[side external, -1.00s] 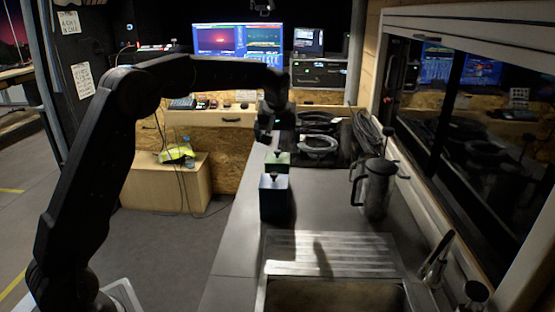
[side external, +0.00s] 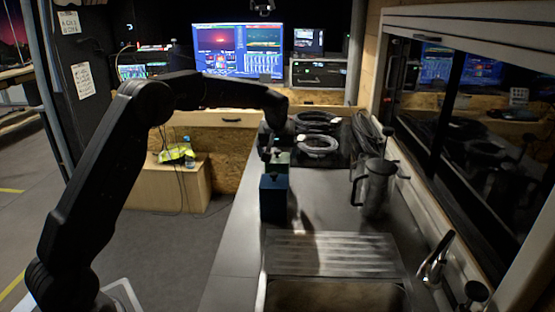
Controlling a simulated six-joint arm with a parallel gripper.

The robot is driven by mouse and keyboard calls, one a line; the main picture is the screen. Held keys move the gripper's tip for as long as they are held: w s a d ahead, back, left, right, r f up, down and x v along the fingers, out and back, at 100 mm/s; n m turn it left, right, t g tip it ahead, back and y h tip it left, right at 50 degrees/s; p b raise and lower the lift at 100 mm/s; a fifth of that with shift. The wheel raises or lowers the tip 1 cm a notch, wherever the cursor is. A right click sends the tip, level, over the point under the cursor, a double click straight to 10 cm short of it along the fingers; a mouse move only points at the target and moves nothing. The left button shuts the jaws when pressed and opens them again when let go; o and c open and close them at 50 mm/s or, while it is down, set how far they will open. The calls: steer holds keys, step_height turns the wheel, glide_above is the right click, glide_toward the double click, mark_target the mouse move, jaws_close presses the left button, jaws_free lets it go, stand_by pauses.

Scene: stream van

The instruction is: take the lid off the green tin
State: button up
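The green tin (side external: 283,158) stands on the worktop, directly behind a dark blue tin (side external: 274,200), which hides its lower part. Its lid and knob are mostly hidden by my gripper. My gripper (side external: 268,154) points down at the top of the green tin, at its left side in the picture. I cannot tell whether the fingers touch the lid knob, or whether they are open or shut. The blue tin has its lid on, with a small knob on top.
A French press (side external: 374,188) stands to the right on the worktop (side external: 325,205). A ribbed drainer (side external: 330,253) and sink are in front. The worktop between the tins and the press is clear.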

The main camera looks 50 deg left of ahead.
steer(key=c, duration=0.6)
steer(key=shift+r, duration=0.1)
